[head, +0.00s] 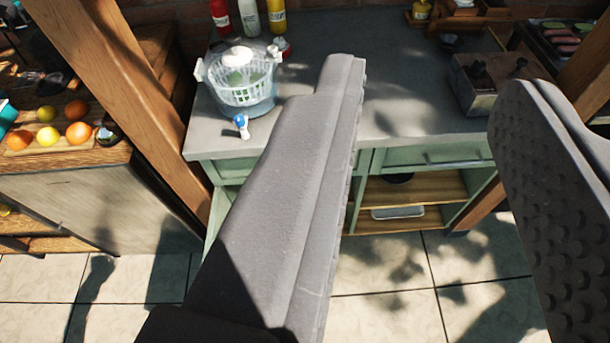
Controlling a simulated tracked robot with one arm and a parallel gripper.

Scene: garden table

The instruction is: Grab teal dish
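A teal thing (7,114) shows at the far left edge of the head view, cut off by the frame, on the wooden surface near the fruit. I cannot tell whether it is the teal dish, and no other teal dish is clear in view. My gripper (440,85) is open, its two grey fingers spread wide with nothing between them. It is well to the right of the teal thing, in front of the green cabinet.
A grey-topped green cabinet (420,120) holds a white colander (240,90), several bottles and a metal box (478,88). A wooden post (120,95) stands between it and the left wooden counter with fruit (77,133). The tiled floor (385,310) in front is clear.

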